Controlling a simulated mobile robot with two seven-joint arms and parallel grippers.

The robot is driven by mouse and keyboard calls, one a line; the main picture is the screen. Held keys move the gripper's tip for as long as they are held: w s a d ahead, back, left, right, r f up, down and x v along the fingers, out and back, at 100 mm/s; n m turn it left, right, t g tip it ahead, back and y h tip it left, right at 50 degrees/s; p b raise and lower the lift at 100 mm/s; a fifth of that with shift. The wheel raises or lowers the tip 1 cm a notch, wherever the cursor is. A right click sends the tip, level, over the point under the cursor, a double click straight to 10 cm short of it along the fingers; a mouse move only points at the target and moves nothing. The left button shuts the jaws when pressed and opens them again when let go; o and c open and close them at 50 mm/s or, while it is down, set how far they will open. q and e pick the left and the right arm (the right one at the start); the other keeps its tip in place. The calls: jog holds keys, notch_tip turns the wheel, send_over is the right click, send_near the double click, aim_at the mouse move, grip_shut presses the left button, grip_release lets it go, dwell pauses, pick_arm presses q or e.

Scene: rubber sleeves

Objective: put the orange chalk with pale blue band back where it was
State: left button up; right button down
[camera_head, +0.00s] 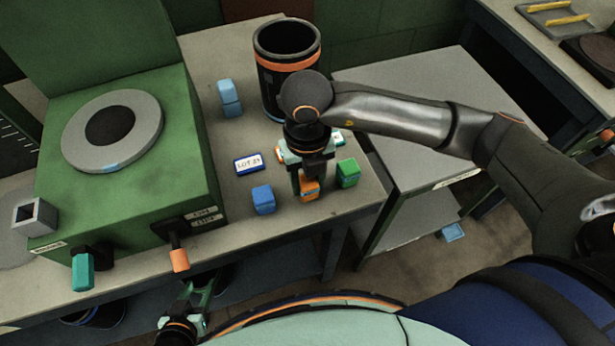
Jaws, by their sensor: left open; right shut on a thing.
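An orange chalk (310,189) is between the fingers of my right gripper (311,183), which points down and is shut on it. The chalk is upright at the front right of the table; I cannot tell whether its base touches the tabletop. Its pale blue band cannot be made out, as the fingers cover part of it. My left gripper (200,297) is open and empty, low in front of the table's front edge.
A green chalk (348,173) stands close right of the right gripper, a blue one (263,200) to its left. A "LOT" label (248,163), light blue chalk (230,99) and black bin with an orange band (287,75) are behind. A green machine (130,165) fills the left.

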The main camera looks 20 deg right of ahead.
jog(key=shift+f, duration=0.15)
jog(key=shift+c, duration=2)
grip_release()
notch_tip(320, 180, up, 12)
jog(key=shift+r, duration=0.2)
jog(key=shift+w, duration=0.1)
